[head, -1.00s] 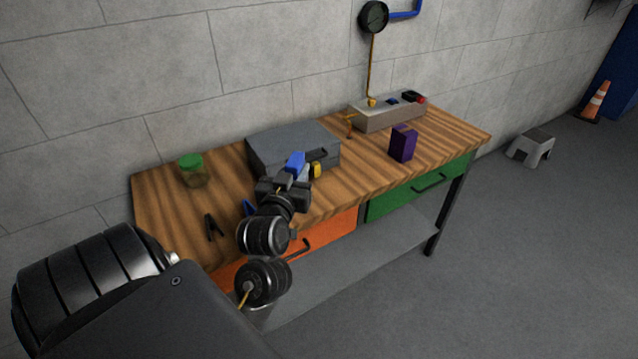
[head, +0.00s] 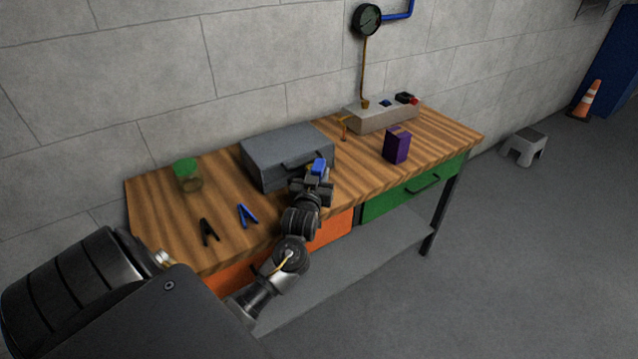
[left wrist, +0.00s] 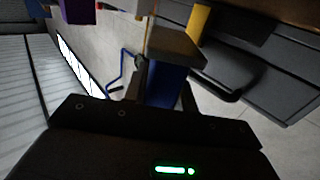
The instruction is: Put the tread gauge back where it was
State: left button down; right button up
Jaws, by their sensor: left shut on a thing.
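My left gripper (head: 316,178) is shut on the blue tread gauge (head: 319,167), just in front of the grey case on the workbench. In the left wrist view the gauge (left wrist: 166,88) sits between the fingers, with a grey-brown block-like end (left wrist: 176,42) pointing away from the gripper. The gauge appears held above the bench top; whether it touches anything is unclear. My right gripper is not in view.
The wooden workbench (head: 220,205) carries the grey case (head: 285,155), a green-lidded jar (head: 187,175), black (head: 209,232) and blue (head: 248,216) V-shaped tools, a purple box (head: 397,145) and a grey tray-like box (head: 382,116). A yellow object (left wrist: 200,20) shows near the case.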

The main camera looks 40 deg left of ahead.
pick_arm(q)
jog(key=shift+w+f, duration=0.1)
jog(key=shift+f, duration=0.05)
notch_tip(320, 180, down, 3)
jog(key=shift+w+p, duration=0.1)
jog(key=shift+p, duration=0.3)
jog(key=shift+f, duration=0.15)
jog(key=shift+f, duration=0.2)
jog(key=c, duration=1.1)
grip_release()
